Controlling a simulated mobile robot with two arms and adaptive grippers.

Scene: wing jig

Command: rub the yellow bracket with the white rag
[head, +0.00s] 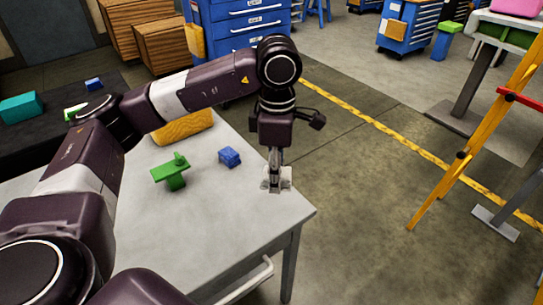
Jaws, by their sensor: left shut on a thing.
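My left gripper (275,178) points straight down over the right part of the grey table, close to its edge. It is shut on a small whitish thing, which looks like the white rag (284,184); the fingers cover part of it. A yellow-orange piece (186,127) lies at the back of the table, partly hidden behind my left arm. I cannot tell whether it is the yellow bracket. My left gripper is to the right of it and apart from it. My right gripper is not in view.
A green part (172,174) and a blue block (229,157) stand on the grey table (215,222), left of my left gripper. A yellow frame (470,135) with a red clamp stands at the right. The floor between table and frame is clear.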

